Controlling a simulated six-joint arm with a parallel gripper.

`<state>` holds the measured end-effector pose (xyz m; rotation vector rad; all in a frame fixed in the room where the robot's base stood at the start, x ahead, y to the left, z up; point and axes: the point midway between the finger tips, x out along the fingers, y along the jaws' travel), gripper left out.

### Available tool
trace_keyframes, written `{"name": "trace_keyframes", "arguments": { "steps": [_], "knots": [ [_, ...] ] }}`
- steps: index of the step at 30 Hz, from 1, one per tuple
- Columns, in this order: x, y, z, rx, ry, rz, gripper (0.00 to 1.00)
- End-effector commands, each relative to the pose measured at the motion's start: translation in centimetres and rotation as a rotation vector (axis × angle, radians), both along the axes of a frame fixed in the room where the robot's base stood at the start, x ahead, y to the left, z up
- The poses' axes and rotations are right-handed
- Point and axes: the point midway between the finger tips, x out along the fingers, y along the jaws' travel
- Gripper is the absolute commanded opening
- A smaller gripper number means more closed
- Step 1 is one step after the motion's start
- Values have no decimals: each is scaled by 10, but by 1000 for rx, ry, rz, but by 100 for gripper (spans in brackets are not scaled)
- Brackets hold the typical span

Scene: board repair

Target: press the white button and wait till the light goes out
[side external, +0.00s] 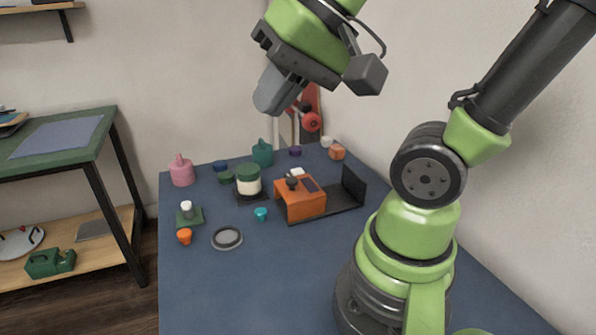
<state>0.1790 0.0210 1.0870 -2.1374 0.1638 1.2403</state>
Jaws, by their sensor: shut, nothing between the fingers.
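My gripper (268,100) is shut and empty. It hangs high above the back of the blue table, well clear of everything on it. A small white knob-like piece (187,207) stands upright on a green square base (190,219) at the table's left; it may be the white button. A small white piece (297,171) also shows at the back of an orange box (299,204), which has a black knob (291,182) and a dark panel (310,185) on top. I cannot tell which white piece is the button, and no lit light is clear.
A white and dark green jar (248,181), a pink bottle (181,173), a teal bottle (262,154) and small coloured pieces stand at the back. A grey ring (227,238) lies in front. A dark bracket (353,187) rises right of the box. The table's front (240,295) is clear.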

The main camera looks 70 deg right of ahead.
Motion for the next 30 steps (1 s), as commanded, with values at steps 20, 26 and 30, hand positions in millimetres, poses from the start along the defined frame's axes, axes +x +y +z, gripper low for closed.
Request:
{"name": "trace_keyframes", "arguments": {
  "steps": [20,26,30],
  "knots": [
    [119,-199,-94,756,74,-1037,0],
    [107,-262,-138,901,26,-1308,0],
    [97,-285,-157,953,3,-1414,0]
  ]
}}
